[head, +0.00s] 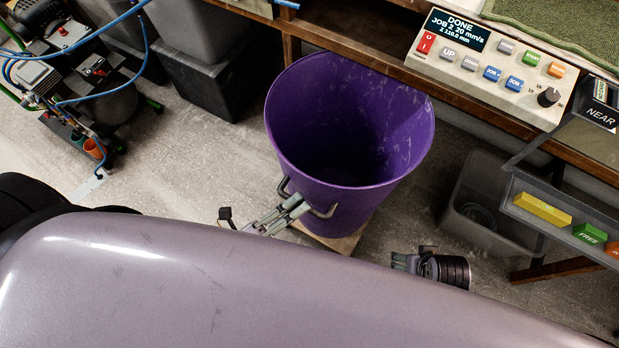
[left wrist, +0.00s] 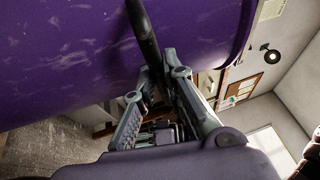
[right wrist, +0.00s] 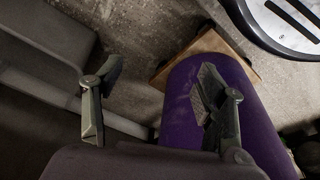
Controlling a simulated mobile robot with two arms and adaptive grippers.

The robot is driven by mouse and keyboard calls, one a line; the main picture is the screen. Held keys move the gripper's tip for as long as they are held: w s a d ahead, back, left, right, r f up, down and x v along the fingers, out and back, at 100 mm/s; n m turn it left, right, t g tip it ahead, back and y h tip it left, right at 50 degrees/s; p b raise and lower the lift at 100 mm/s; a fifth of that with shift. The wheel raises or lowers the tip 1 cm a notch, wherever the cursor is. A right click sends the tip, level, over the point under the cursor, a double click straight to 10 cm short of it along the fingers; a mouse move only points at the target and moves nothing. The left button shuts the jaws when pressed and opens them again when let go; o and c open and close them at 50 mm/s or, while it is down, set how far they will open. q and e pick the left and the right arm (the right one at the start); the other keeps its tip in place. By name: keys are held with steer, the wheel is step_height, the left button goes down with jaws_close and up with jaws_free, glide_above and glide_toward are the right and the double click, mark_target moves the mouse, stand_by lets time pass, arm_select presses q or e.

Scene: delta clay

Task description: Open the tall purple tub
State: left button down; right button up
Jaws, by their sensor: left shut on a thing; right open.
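The tall purple tub (head: 390,165) stands upright on a pale wooden board (head: 345,242) in the head view. Its top is open, I can see inside, and no lid shows on it. My left gripper (head: 290,210) is shut on the tub's handle (head: 325,213) at its near side. In the left wrist view, the fingers (left wrist: 155,90) close around the dark handle bar (left wrist: 142,30) against the purple wall. My right gripper (head: 402,262) is low, right of the tub. In the right wrist view, its fingers (right wrist: 160,78) are open, with the tub (right wrist: 255,115) behind the right finger.
A wooden bench with a control panel (head: 490,65) runs behind the tub. A grey bin (head: 475,190) stands under it at right, beside a tray of coloured blocks (head: 543,208). A compressor (head: 75,80) with blue hoses stands at left.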

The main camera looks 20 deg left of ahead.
arm_select(q)
steer(key=shift+s+a+f, duration=0.1)
steer(key=shift+s+a, duration=0.15)
steer(key=shift+s, duration=0.55)
steer(key=shift+s+a, duration=0.2)
steer(key=shift+s, duration=0.55)
arm_select(e)
steer(key=shift+s+f, duration=0.15)
steer(key=shift+f, duration=0.45)
steer(key=shift+s+f, duration=0.15)
steer(key=shift+f, duration=0.4)
arm_select(q)
steer(key=c, duration=1.7)
jaws_free()
steer(key=shift+o, duration=0.2)
arm_select(e)
steer(key=shift+r, duration=0.1)
arm_select(q)
steer(key=v, duration=1.2)
steer(key=shift+w, duration=0.1)
